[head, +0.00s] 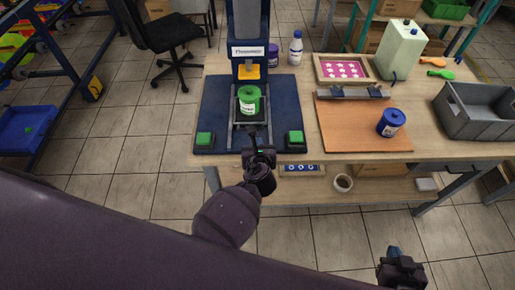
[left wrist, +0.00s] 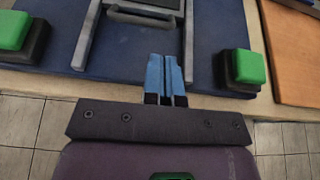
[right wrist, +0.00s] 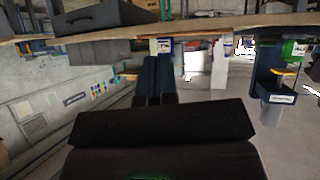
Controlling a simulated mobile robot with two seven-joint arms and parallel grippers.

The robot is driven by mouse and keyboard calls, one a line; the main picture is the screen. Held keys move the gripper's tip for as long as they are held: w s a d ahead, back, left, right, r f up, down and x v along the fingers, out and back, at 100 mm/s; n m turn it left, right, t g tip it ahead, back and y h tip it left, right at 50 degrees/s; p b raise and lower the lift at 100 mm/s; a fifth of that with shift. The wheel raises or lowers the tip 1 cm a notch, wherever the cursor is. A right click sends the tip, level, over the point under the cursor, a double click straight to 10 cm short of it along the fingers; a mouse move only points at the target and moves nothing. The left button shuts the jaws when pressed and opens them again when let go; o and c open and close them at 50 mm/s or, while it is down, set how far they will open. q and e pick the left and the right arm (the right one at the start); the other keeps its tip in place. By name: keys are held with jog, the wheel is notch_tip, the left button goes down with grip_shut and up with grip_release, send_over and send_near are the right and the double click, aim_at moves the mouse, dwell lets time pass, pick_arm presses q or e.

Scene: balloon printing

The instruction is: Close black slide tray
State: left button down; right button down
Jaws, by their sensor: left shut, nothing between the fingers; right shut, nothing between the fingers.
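The black slide tray (left wrist: 148,17) sits between two grey rails at the front of the blue press (head: 250,25); its front edge shows at the top of the left wrist view. A green container (head: 249,99) stands on it beneath the yellow press head. My left gripper (left wrist: 166,80) is shut and empty, with its blue fingertips at the front end of the rails, a little short of the tray's front edge. In the head view my left gripper (head: 255,133) partly hides the rails. My right gripper (head: 393,252) is shut and empty, low in front of the table.
Green buttons (head: 205,139) flank the rails on the blue base (head: 215,105). A blue container (head: 390,122) stands on the orange board (head: 345,140). A grey bin (head: 480,125) is at the right table end. A chair (head: 165,33) stands left behind.

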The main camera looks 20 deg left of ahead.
pick_arm(q)
jog(key=x, duration=0.4)
jog(key=shift+b, duration=0.3)
jog(key=shift+w+a+f, duration=0.2)
jog(key=shift+w+f, duration=0.05)
jog(key=shift+w, duration=0.35)
pick_arm(e)
jog(key=shift+w+a+r, duration=0.1)
jog(key=shift+w+a, duration=0.15)
jog(key=shift+w, duration=0.55)
jog(key=shift+s, duration=0.2)
